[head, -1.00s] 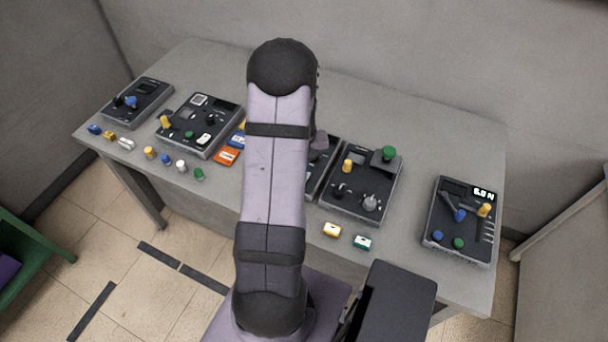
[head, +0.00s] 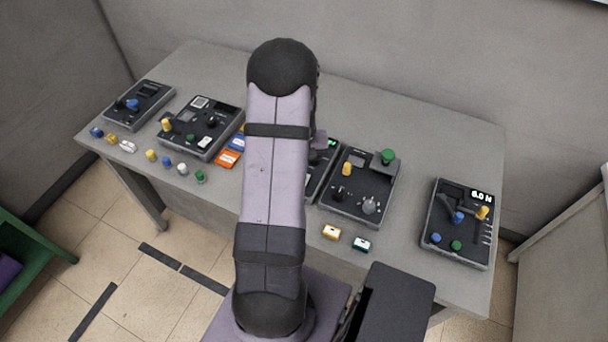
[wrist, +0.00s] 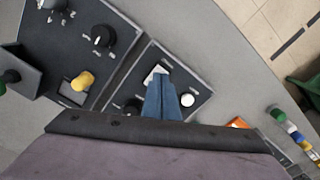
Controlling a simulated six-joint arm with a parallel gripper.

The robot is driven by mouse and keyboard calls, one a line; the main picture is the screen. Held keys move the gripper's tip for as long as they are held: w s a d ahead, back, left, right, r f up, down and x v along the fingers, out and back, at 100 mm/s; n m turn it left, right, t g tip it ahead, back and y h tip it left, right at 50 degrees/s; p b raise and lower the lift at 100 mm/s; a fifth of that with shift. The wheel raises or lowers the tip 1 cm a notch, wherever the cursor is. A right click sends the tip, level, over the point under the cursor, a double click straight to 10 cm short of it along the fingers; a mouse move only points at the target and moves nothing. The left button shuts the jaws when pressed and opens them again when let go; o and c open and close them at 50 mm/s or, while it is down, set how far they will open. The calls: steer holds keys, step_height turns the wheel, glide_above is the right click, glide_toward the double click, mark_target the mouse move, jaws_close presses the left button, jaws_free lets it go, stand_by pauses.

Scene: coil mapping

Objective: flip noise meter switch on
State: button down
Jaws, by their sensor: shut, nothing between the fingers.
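A small dark panel (head: 322,180) stands mid-table, largely hidden behind my arm in the head view; a bit of green lit display (head: 332,142) shows at its top. I take it to be the noise meter, but no label is readable. In the wrist view the panel (wrist: 190,82) carries a pale piece (wrist: 155,73), perhaps the switch, a round white knob (wrist: 187,100) and a dark knob (wrist: 132,105). My gripper (wrist: 160,80) is shut and empty, its blue fingertips right at the pale piece. I cannot tell whether they touch it.
A larger panel (head: 375,183) with yellow, green and grey knobs stands close on the right. Another panel (head: 470,198) with a lit readout is at the far right. Orange and blue blocks (head: 229,159) and several coloured plugs lie left along the front edge.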

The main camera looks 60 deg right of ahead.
step_height(320, 180, up, 5)
steer(key=p, duration=0.3)
steer(key=shift+p, duration=0.3)
steer(key=shift+f, duration=0.1)
steer(key=s+a+f+m+g+y, duration=0.1)
steer(key=s+a+m+y, duration=0.2)
steer(key=a, duration=1)
steer(key=w+a+r+n+h, duration=0.1)
steer(key=w+a+r+n, duration=0.2)
steer(key=a, duration=0.6)
steer(key=w+a+r+n+h, duration=0.1)
steer(key=w+a+r+n, duration=0.3)
steer(key=a+n, duration=0.3)
steer(key=w+a+r+n+t+h, duration=0.1)
steer(key=w+a+r+n, duration=0.3)
steer(key=a, duration=0.6)
steer(key=shift+w+a+n, duration=0.15)
steer(key=shift+a+n, duration=0.2)
steer(key=shift+n, duration=0.15)
